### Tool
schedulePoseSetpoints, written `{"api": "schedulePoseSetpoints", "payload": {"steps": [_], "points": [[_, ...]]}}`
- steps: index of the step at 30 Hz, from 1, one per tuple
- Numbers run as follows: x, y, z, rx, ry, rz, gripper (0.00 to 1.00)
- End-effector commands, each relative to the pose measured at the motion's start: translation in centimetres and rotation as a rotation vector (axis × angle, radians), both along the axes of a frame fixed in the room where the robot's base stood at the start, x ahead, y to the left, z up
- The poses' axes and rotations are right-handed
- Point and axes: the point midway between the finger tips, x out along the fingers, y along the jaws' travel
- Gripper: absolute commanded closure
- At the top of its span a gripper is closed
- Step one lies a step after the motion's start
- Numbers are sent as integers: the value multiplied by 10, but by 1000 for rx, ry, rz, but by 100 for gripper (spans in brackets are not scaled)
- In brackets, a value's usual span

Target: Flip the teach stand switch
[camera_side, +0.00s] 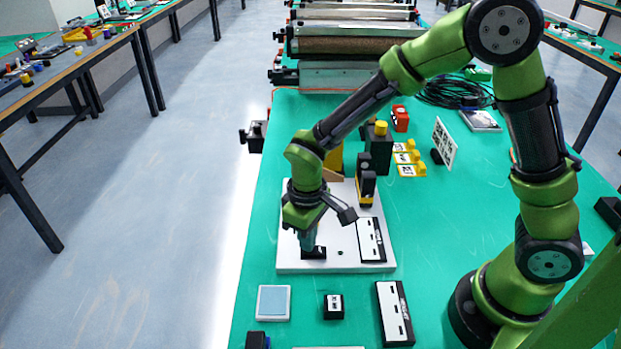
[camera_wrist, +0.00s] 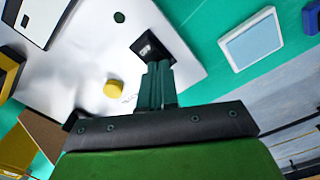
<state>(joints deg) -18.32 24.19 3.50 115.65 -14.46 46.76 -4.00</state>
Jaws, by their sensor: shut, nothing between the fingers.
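The teach stand is a white plate (camera_side: 345,255) on the green table, and its surface also fills the upper left of the wrist view (camera_wrist: 60,80). A small black switch block (camera_side: 314,253) sits near its front left corner. The switch block (camera_wrist: 147,46) shows a pale mark on top in the wrist view. My gripper (camera_side: 308,243) points down right at the block, its fingers closed together with nothing between them. In the wrist view the fingertips (camera_wrist: 158,66) overlap the block's near edge. I cannot tell whether they touch it or which way the switch is set.
On the plate are a black-and-white labelled module (camera_side: 371,240), a black-and-yellow upright part (camera_side: 366,182) and a yellow round knob (camera_wrist: 113,88). In front lie a blue-topped square (camera_side: 273,302), a small black block (camera_side: 333,307) and a long labelled module (camera_side: 395,313).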

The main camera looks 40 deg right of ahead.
Motion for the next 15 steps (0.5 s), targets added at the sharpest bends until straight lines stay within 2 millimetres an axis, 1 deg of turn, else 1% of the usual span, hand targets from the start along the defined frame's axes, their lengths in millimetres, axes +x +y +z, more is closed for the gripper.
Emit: {"api": "schedulePoseSetpoints", "payload": {"steps": [10, 15], "points": [[-1, 0, -6, -1, 3, -1, 100], [0, 0, 0, 0, -1, 0, 100]]}}
